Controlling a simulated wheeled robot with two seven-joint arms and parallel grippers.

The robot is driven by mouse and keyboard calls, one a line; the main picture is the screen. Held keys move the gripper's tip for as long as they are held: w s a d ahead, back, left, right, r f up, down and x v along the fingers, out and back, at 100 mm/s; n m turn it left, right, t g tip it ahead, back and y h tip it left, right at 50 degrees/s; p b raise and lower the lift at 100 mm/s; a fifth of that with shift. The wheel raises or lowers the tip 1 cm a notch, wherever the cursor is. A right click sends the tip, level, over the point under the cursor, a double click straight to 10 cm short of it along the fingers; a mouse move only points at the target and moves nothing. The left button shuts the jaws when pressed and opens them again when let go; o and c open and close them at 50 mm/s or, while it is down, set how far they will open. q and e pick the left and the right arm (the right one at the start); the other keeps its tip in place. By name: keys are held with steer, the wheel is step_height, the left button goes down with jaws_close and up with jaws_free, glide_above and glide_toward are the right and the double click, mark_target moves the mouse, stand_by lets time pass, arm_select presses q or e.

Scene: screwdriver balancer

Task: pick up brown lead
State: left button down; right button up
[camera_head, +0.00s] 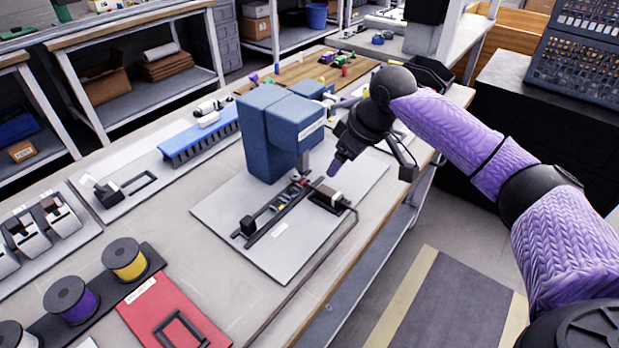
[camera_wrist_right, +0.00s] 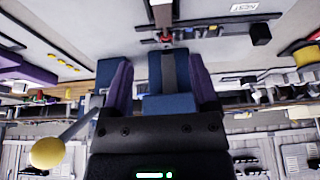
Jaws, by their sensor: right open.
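A thin brown lead (camera_head: 330,254) runs from beside a small dark block (camera_head: 329,198) on the grey plate (camera_head: 237,217) down along the front part of the bench. My right gripper (camera_head: 340,162) is above the plate, just behind and above the dark block, pointing down, apart from the lead. Its purple fingers also show in the right wrist view (camera_wrist_right: 160,88), spread apart with blue parts visible behind the gap. I cannot make out the lead in that view. My left gripper is not in view.
A tall blue machine (camera_head: 270,135) stands on the plate close to my right gripper. Spools (camera_head: 125,259) and a red mat (camera_head: 168,312) lie at the lower left. A blue rack (camera_head: 198,136) stands behind.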

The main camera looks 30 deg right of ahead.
mark_target(325, 189)
steer(key=b+x, duration=0.1)
steer(key=x, duration=0.2)
steer(key=b+x, duration=0.2)
steer(key=shift+s+f, duration=0.1)
steer(key=shift+f, duration=0.4)
steer(key=b+x, duration=0.3)
steer(key=x, duration=0.1)
steer(key=shift+a+f, duration=0.1)
steer(key=shift+a, duration=0.1)
steer(key=shift+r, duration=0.2)
steer(key=shift+c, duration=1)
steer(key=c, duration=0.7)
jaws_close()
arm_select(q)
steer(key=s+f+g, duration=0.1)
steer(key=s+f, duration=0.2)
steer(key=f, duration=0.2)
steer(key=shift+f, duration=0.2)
